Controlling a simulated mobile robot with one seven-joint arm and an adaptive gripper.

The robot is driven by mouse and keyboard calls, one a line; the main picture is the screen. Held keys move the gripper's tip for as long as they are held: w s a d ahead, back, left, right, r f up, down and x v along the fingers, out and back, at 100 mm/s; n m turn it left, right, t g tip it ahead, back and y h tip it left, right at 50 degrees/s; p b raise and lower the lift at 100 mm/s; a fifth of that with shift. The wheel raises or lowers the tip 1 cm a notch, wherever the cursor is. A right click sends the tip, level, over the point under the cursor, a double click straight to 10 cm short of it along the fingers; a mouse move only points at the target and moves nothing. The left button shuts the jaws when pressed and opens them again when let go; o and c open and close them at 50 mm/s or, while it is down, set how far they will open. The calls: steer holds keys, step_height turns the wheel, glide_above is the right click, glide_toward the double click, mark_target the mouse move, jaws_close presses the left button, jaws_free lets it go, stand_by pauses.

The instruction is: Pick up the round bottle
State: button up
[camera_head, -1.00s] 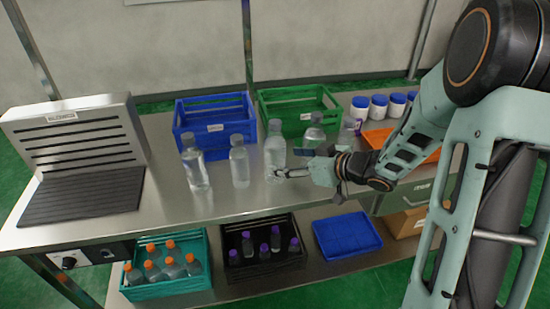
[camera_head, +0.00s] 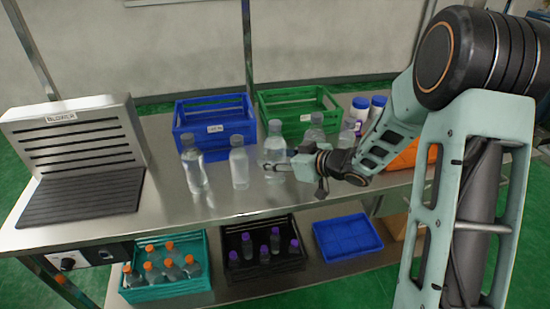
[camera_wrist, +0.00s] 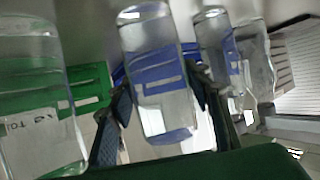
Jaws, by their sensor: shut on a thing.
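A clear round bottle with a grey cap (camera_head: 274,148) is upright on the steel table, third from the left in a row of clear bottles. My gripper (camera_head: 272,167) is at its lower half in the head view. In the wrist view the clear bottle (camera_wrist: 155,75) is between my two fingers (camera_wrist: 165,112), one on each side, and they are shut on it. I cannot tell whether its base touches the table. Two clear bottles (camera_head: 195,170) (camera_head: 239,165) stand to its left. Another clear bottle (camera_head: 315,130) stands to its right, partly behind my arm.
A blue crate (camera_head: 215,125) and a green crate (camera_head: 300,101) stand behind the bottles. A slatted blower (camera_head: 75,140) is at the left. White jars with blue lids (camera_head: 360,108) are at the right. The lower shelf holds a teal crate (camera_head: 165,292), a black crate (camera_head: 265,268) and a blue tray (camera_head: 347,238).

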steer(key=c, duration=0.7)
steer(key=shift+r, duration=0.15)
